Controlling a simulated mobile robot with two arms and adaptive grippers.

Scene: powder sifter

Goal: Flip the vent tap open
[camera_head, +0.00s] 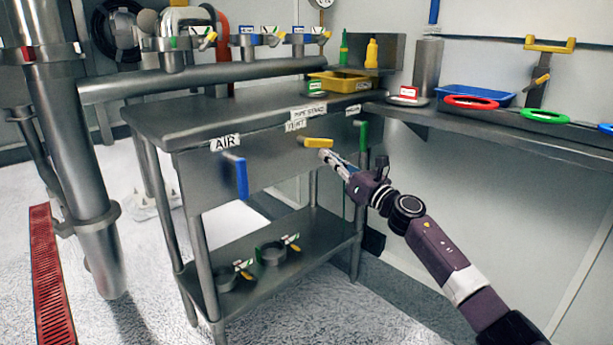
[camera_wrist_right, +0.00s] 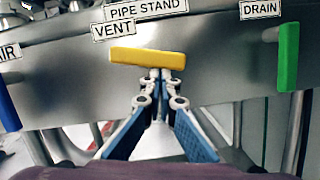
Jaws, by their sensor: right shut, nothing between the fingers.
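The vent tap's yellow handle (camera_head: 318,142) lies across, roughly level, on the steel front panel of the bench. In the right wrist view the yellow handle (camera_wrist_right: 148,58) sits just below the VENT label (camera_wrist_right: 112,31) and tilts slightly down to the right. My right gripper (camera_head: 326,155) is shut and empty, with its tips just below the handle's right half. In the wrist view the right gripper's tips (camera_wrist_right: 161,74) meet the handle's lower edge in the picture; I cannot tell whether they touch it. My left gripper is not in view.
The blue AIR handle (camera_head: 236,175) hangs down to the left, and the green DRAIN handle (camera_head: 362,135) hangs down to the right. The steel bench (camera_head: 190,118) has a lower shelf (camera_head: 318,237) with dark rings on it. A yellow tray (camera_head: 338,82) stands on the bench top.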

